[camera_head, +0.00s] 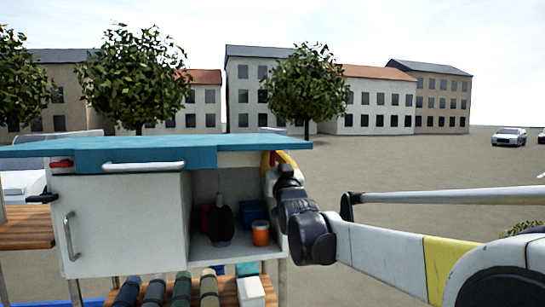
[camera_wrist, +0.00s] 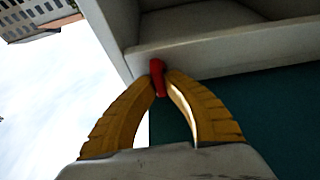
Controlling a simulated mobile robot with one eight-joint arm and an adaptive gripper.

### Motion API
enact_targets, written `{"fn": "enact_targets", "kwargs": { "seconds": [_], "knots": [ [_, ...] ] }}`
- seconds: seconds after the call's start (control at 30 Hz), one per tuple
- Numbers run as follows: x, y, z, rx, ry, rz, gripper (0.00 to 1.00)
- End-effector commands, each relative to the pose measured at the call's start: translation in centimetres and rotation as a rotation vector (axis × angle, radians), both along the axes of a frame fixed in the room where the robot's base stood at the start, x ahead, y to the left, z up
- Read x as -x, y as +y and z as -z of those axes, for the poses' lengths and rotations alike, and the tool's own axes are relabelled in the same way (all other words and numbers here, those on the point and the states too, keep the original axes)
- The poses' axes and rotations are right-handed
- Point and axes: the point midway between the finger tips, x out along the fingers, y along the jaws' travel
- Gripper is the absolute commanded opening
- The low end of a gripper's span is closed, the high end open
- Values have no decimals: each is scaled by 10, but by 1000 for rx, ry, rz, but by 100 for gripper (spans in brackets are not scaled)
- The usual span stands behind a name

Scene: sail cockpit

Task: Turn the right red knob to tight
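The right red knob (camera_wrist: 157,78) shows in the wrist view as a small red handle below a pale ledge. My gripper (camera_wrist: 160,82) has two yellow ribbed fingers, with their tips close on both sides of the knob, and looks shut on it. In the head view my gripper (camera_head: 269,163) is at the right end of the unit, just under the teal top (camera_head: 200,147). It largely hides the right knob there. Another red knob (camera_head: 61,163) sits at the unit's left end, away from my gripper.
The white cabinet (camera_head: 125,220) has a closed door at left and an open compartment holding an orange cup (camera_head: 260,233) and dark items. Rolled items (camera_head: 180,288) and a white box (camera_head: 251,292) lie below. Open ground (camera_head: 420,160) is at the right.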

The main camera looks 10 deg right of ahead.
Motion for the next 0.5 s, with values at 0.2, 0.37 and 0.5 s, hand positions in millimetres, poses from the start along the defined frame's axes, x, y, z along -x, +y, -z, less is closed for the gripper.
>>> {"fn": "enact_targets", "kwargs": {
  "seconds": [0.2, 0.37, 0.5],
  "knots": [
    [-1, 0, 0, -1, 1, 1, 0],
    [-1, 0, 0, -24, 1, 0, 0],
    [-1, 1, 0, -79, 1, -1, 0]
  ]
}}
